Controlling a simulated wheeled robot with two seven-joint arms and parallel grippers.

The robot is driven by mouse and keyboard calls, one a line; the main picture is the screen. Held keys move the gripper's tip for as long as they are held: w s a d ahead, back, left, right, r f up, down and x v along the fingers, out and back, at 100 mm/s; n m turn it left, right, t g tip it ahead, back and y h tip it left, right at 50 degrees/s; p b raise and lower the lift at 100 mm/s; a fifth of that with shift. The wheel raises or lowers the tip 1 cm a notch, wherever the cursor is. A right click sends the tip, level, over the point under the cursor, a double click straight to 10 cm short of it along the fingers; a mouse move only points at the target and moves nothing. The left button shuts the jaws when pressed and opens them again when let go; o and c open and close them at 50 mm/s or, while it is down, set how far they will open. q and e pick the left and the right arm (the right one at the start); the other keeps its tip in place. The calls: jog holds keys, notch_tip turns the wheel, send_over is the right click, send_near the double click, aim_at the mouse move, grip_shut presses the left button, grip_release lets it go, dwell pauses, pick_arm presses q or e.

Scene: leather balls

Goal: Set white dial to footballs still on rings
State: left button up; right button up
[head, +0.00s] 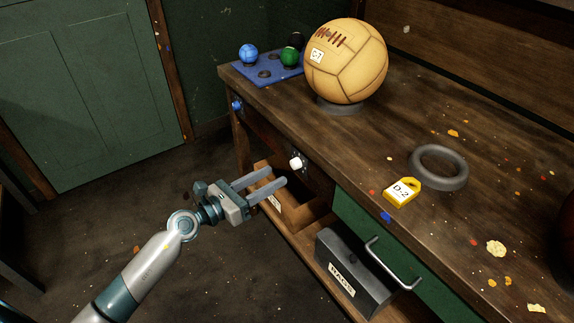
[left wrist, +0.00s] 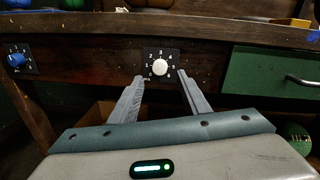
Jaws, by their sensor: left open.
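The white dial (head: 296,163) sits on the bench's front apron; in the left wrist view (left wrist: 160,59) it is a round white knob on a black numbered plate. I cannot tell which number it points to. My left gripper (head: 277,176) is open and empty, its fingers toward the dial; in the left wrist view the fingertips (left wrist: 160,77) lie either side of and just below the knob, apparently apart from it. A tan laced football (head: 345,62) tagged C-7 rests on a dark ring (head: 341,107). Another dark ring (head: 438,168) is empty. My right gripper is not in view.
A yellow D-2 tag (head: 402,192) lies by the empty ring. A blue dial (head: 237,105) is farther along the apron. A blue tray (head: 255,73) holds small balls. A dark red-brown object (head: 567,245) is cut off at right.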

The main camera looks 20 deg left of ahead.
aim_at(293, 165)
pick_arm(q)
jog(key=shift+x, duration=3.2)
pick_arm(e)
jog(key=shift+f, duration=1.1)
pick_arm(q)
jog(key=c, duration=1)
